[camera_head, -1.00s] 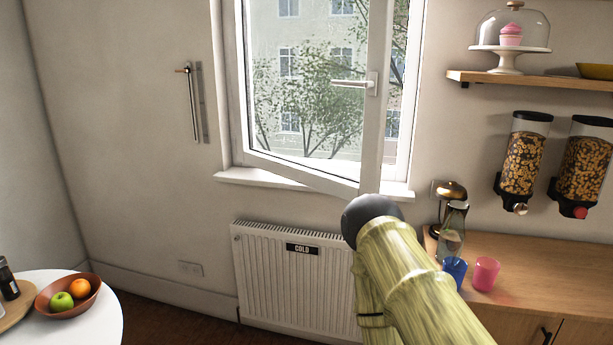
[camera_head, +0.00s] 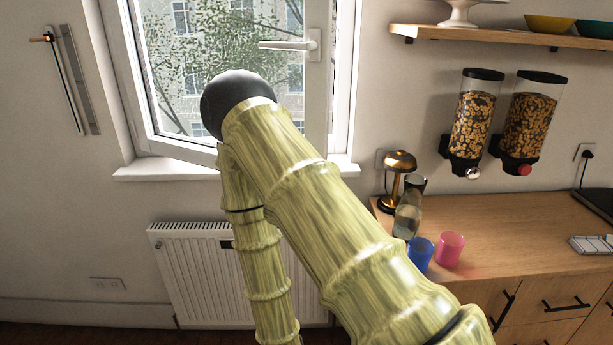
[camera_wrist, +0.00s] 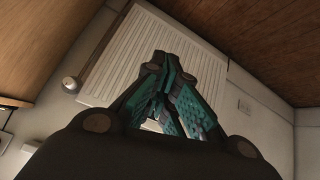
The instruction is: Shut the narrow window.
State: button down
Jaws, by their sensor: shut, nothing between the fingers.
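The window (camera_head: 318,85) in the head view has a white sash that stands ajar, swung inward on its right side. Its handle (camera_head: 290,45) is level and points left. My raised arm, with its black joint, covers the sash's lower part, so the gap there is partly hidden. My gripper (camera_wrist: 160,75) shows in the wrist view; its teal-padded fingers are shut and empty, in front of the white radiator (camera_wrist: 128,45). The gripper is out of the head view and does not visibly touch the window.
The radiator (camera_head: 190,270) is under the sill (camera_head: 160,170). At right, a wooden counter (camera_head: 520,225) carries a brass lamp (camera_head: 398,165), a bottle (camera_head: 408,215), a blue cup (camera_head: 420,253) and a pink cup (camera_head: 450,248). Cereal dispensers (camera_head: 472,120) hang beneath a shelf (camera_head: 500,37).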

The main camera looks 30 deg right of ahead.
jog(key=w+d+r+m+t+h, duration=0.15)
jog(key=w+r, duration=0.25)
jog(key=r, duration=0.4)
jog(key=w+d+r+m+t+h, duration=0.1)
jog(key=w+r+t+h, duration=0.15)
jog(key=w+r, duration=0.4)
notch_tip(320, 180, up, 22)
jog(key=d+m+g+h+p, duration=0.1)
jog(key=d+m+h+p, duration=0.15)
jog(key=m+h, duration=0.4)
jog(key=s+p+x, duration=0.1)
jog(key=p+x, duration=0.3)
jog(key=x, duration=0.9)
jog(key=shift+w+d+r+n+h, duration=0.15)
jog(key=shift+d+r+n+h, duration=0.25)
jog(key=shift+d, duration=0.3)
